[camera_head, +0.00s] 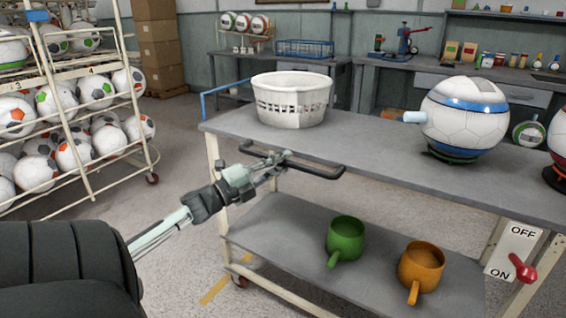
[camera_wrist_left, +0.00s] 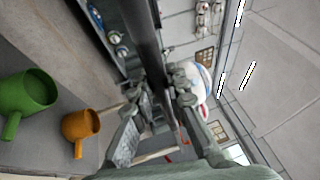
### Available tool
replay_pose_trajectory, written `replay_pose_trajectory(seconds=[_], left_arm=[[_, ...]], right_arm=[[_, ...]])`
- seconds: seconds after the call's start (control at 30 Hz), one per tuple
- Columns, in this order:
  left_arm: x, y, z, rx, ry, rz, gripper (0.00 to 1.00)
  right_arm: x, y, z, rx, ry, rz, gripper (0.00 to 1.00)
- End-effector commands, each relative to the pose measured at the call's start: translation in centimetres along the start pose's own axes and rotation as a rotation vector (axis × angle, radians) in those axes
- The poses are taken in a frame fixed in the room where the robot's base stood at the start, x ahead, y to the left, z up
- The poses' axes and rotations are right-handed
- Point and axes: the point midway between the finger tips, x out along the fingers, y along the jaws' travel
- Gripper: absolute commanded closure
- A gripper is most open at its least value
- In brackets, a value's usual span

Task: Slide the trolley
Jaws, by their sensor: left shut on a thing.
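The trolley (camera_head: 375,157) is a grey table on cream legs with a lower shelf (camera_head: 290,225) and small wheels. A dark bar handle (camera_head: 320,171) sticks out from its near top edge. My left gripper (camera_head: 280,160) is shut on this handle, close to its left part. In the left wrist view my left gripper (camera_wrist_left: 162,105) has its fingers on both sides of the dark handle (camera_wrist_left: 146,35), which runs down between them. My right gripper is not in view.
A white basket (camera_head: 290,103) and a ball-shaped machine (camera_head: 465,112) stand on top. A green mug (camera_head: 345,238) and an orange mug (camera_head: 421,268) are on the lower shelf. A ball rack (camera_head: 75,110) stands at left; floor (camera_head: 185,120) between is clear. An ON/OFF switch (camera_head: 515,250) is at right.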

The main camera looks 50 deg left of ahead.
Motion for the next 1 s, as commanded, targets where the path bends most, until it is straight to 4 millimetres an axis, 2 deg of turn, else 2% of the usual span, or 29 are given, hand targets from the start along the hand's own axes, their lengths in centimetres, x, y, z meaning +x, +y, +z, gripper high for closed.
replay_pose_trajectory(seconds=[0.03, 0.2, 0.57, 0.67, 1.0], left_arm=[[0.1, -0.1, 0.0, 0.001, 0.000, -0.002, 0.85], [0.1, -0.1, 0.0, 0.001, 0.000, -0.001, 0.64], [-0.4, 0.0, 0.0, -0.001, 0.000, 0.000, 0.64], [-1.7, 0.1, 0.0, -0.002, -0.002, 0.002, 0.64], [-8.7, 0.1, 0.0, -0.002, -0.002, 0.002, 0.64]], right_arm=[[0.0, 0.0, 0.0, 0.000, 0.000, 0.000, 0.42], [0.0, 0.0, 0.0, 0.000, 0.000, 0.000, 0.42], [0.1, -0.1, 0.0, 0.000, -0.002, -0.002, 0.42], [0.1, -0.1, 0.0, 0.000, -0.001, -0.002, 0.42], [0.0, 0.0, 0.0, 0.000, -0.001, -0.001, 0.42]])
